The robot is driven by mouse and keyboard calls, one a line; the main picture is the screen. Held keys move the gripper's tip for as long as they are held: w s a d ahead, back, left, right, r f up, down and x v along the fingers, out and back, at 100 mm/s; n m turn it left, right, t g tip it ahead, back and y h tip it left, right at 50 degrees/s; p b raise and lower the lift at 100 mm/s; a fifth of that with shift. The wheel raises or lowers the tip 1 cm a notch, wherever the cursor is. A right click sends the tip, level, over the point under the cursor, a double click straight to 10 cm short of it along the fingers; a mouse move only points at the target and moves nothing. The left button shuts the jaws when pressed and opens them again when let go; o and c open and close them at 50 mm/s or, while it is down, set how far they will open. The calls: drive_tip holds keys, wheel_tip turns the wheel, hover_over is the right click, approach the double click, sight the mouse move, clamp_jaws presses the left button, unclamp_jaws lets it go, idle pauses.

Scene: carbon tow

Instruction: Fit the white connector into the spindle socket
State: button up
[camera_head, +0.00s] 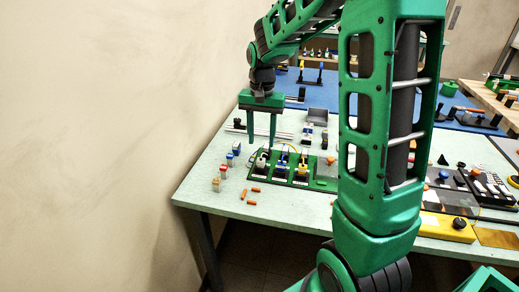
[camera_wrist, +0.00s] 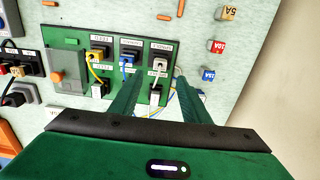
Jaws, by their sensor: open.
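My gripper (camera_head: 262,141) is open and empty above the green board (camera_head: 323,183), at its left end in the head view. In the wrist view its fingers (camera_wrist: 157,80) point toward the white connector (camera_wrist: 160,65), one to each side in the picture. The white connector is at the rightmost black socket (camera_wrist: 160,50) of the row there; I cannot tell if it is seated. The blue connector (camera_wrist: 128,61) and the yellow connector (camera_wrist: 95,56) stand at the neighbouring sockets. The socket labels are upside down and too small to read surely. The left finger hides part of the board.
Small tagged blocks, one red (camera_wrist: 216,46) and one blue (camera_wrist: 208,75), stand beside the board. Orange pegs (camera_head: 249,202) lie on the pale table (camera_head: 290,208) near its front edge. A wall is close on the left. Thin cables run between the fingers.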

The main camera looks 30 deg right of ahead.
drive_tip(key=shift+r, duration=1.05)
